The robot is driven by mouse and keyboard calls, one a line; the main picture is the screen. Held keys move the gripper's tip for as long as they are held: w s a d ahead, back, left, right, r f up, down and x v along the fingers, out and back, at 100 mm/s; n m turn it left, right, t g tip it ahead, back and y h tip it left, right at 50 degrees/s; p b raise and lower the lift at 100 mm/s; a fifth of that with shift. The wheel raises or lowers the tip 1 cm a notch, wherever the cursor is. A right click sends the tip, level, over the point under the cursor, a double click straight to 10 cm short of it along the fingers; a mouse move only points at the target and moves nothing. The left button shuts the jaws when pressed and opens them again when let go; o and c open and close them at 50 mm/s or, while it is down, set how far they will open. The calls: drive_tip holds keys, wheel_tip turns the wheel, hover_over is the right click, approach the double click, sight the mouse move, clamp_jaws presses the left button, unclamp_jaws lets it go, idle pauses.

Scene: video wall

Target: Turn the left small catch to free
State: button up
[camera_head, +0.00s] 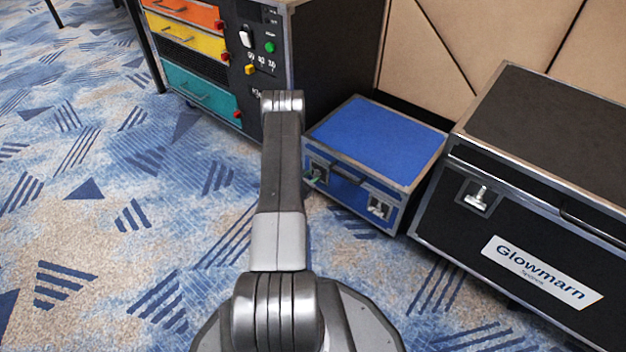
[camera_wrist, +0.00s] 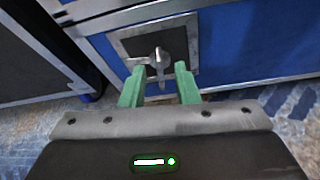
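The small blue case (camera_head: 375,138) stands on the carpet, with a silver catch (camera_head: 319,173) on the left of its front and another catch (camera_head: 379,208) on the right. In the wrist view the left catch (camera_wrist: 158,58) is a silver turning piece, roughly upright, in a dark recessed plate with a metal frame. My gripper (camera_wrist: 160,70) is open, with its green fingers on either side of the catch's lower part and a gap visible on both sides. In the head view my arm hides most of the gripper; a bit of green shows at the left catch.
A larger black case (camera_head: 530,250) labelled Glowmarn, with its own catch (camera_head: 478,195), stands close on the right. A black cabinet (camera_head: 330,60) with orange, yellow and teal drawers stands to the left. A handle (camera_head: 347,175) lies between the blue case's catches. Carpet is clear at left.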

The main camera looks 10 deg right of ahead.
drive_tip(key=shift+w+d+f, duration=0.25)
drive_tip(key=shift+w+d, duration=0.2)
drive_tip(key=shift+d, duration=0.05)
clamp_jaws()
drive_tip(key=shift+n+g+h, duration=0.3)
drive_tip(key=shift+n+g, duration=0.1)
drive_tip(key=shift+n, duration=0.2)
unclamp_jaws()
